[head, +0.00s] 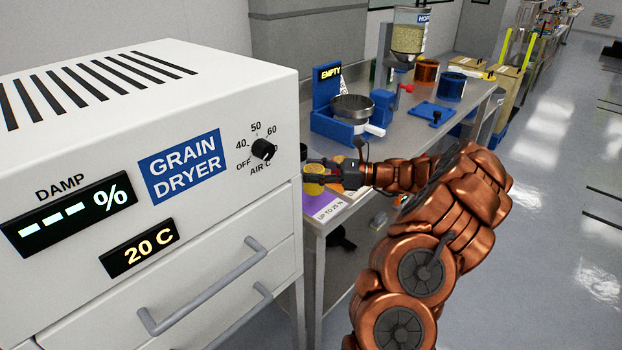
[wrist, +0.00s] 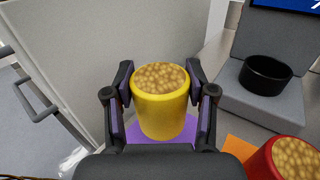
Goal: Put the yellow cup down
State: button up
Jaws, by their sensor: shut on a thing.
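The yellow cup (wrist: 161,112) is full of round tan grains and sits upright between the fingers of my gripper (wrist: 161,95) in the wrist view. The fingers are shut on its sides. A purple mat (wrist: 140,133) shows below and beside the cup; I cannot tell whether the cup touches it. In the head view the yellow cup (head: 313,186) is small and partly hidden by the grain dryer's edge and my gripper (head: 325,175), over the near end of the metal bench.
A red cup of grains (wrist: 290,160) stands on an orange mat (wrist: 238,145) to the right. A black round dish (wrist: 265,75) sits on a grey stand behind. The white grain dryer (head: 150,180) stands close on the left. A blue stand with a metal pan (head: 352,108) is farther along the bench.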

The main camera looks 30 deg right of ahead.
jog(key=shift+w, duration=0.4)
jog(key=shift+w+f+p, duration=0.1)
jog(key=shift+f+p, duration=0.45)
jog(key=shift+f, duration=1.25)
jog(key=shift+f, duration=0.2)
jog(key=o, duration=1.3)
jog(key=shift+o, duration=0.2)
jog(key=shift+r, duration=0.1)
jog(key=shift+d+r, duration=0.1)
jog(key=b+v, duration=0.2)
jog(key=v, duration=0.8)
jog(key=shift+s+d, duration=0.25)
jog(key=shift+d, duration=0.05)
jog(key=shift+s+d, duration=0.35)
jog(key=shift+s, duration=0.05)
